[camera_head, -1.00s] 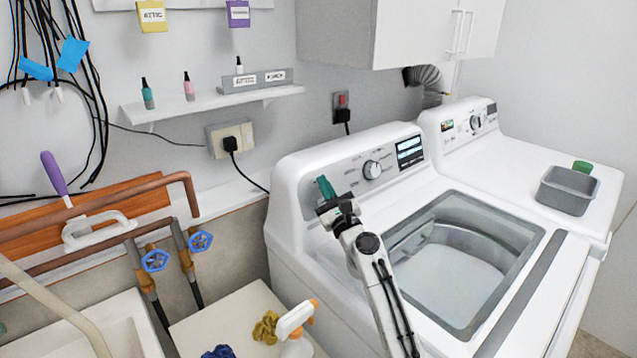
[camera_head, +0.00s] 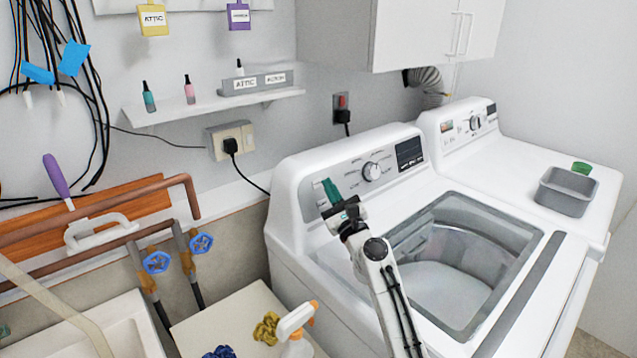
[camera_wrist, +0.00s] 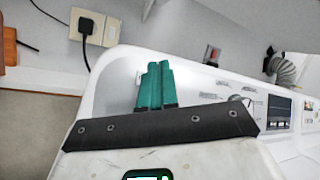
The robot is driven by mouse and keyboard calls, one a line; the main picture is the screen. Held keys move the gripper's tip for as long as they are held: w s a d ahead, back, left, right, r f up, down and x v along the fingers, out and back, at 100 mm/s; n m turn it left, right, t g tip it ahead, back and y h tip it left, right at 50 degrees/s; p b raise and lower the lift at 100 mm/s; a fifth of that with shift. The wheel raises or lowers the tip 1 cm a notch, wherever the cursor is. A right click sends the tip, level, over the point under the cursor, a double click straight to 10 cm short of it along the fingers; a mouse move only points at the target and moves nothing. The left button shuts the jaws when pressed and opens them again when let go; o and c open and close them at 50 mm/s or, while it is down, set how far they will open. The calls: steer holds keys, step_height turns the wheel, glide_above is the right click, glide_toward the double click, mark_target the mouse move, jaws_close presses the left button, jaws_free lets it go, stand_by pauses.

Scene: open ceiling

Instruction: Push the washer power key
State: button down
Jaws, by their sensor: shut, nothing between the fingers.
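In the wrist view the shut fingers (camera_wrist: 157,72) lie side by side, pointing at the panel (camera_wrist: 112,75). I cannot tell whether they touch it. The fingers cover part of the panel there; I cannot make out the power key.
A second white machine (camera_head: 510,158) stands at the right with a grey bin (camera_head: 566,192) on top. A white cabinet (camera_head: 340,35) hangs above. A shelf (camera_head: 190,108) with small bottles is on the wall at left. A plugged outlet (camera_head: 230,140) is beside the washer.

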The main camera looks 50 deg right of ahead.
steer(key=shift+s+a+r+p, duration=0.2)
steer(key=shift+s+r+p, duration=0.1)
steer(key=shift+s, duration=0.45)
steer(key=shift+s+a+r+p, duration=0.15)
steer(key=shift+s+r+p, duration=0.15)
steer(key=shift+s, duration=0.45)
steer(key=shift+s+a+r+p, duration=0.2)
steer(key=shift+s+r+p, duration=0.1)
steer(key=shift+s, duration=0.45)
